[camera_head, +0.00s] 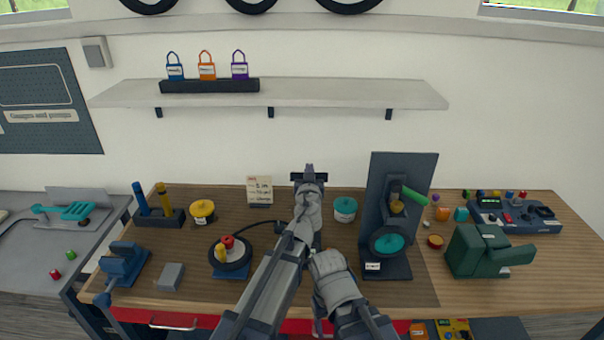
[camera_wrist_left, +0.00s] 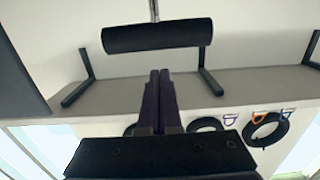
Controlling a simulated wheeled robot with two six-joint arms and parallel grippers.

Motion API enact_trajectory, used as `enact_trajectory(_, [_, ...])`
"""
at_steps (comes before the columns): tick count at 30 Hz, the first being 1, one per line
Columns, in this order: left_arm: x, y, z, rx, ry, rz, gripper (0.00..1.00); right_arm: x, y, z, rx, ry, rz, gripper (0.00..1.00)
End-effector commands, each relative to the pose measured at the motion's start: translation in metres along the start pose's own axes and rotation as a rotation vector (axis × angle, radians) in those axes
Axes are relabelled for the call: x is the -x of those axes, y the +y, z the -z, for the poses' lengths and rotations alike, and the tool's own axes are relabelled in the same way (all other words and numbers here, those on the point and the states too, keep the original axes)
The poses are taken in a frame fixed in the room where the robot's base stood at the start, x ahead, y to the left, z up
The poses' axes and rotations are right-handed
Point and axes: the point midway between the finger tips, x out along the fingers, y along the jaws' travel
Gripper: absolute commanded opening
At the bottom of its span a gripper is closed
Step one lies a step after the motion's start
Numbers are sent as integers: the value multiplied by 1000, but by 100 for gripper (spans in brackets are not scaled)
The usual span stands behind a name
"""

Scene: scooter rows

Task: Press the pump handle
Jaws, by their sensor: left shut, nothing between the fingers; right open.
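The pump handle (camera_wrist_left: 158,35) is a black cylinder on a thin metal rod. In the left wrist view, which is turned upside down, it lies just beyond my left fingertips, with a visible gap in the picture. My left gripper (camera_head: 310,168) is shut and empty; its dark fingers also show in the left wrist view (camera_wrist_left: 159,73). In the head view I cannot separate the handle from my gripper, and the pump body is hidden behind my left arm. A black hose (camera_head: 262,224) runs from the tyre towards it. My right arm stands low at centre, its fingers not visible.
A small tyre (camera_head: 230,262) on a blue stand is left of my arms. A dark upright stand (camera_head: 376,190) with a green handle is close on the right. Beyond it is a green machine (camera_head: 486,252). A wall shelf (camera_head: 330,93) runs behind, with padlocks on it.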

Motion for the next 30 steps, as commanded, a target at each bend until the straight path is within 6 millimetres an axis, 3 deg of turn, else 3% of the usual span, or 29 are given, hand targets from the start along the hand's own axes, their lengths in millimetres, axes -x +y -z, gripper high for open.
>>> enact_trajectory(1, [0,2,-9,0,0,0,0,-9,-1,0,0,0,0,68])
enact_trajectory(6, [-1,7,-16,0,0,1,0,-16,-2,1,-1,0,0,68])
enact_trajectory(23, [-1,8,-20,0,0,1,0,-20,-2,1,-1,0,0,68])
enact_trajectory(30, [-2,8,-45,1,0,1,0,-45,-4,2,-2,0,0,68])
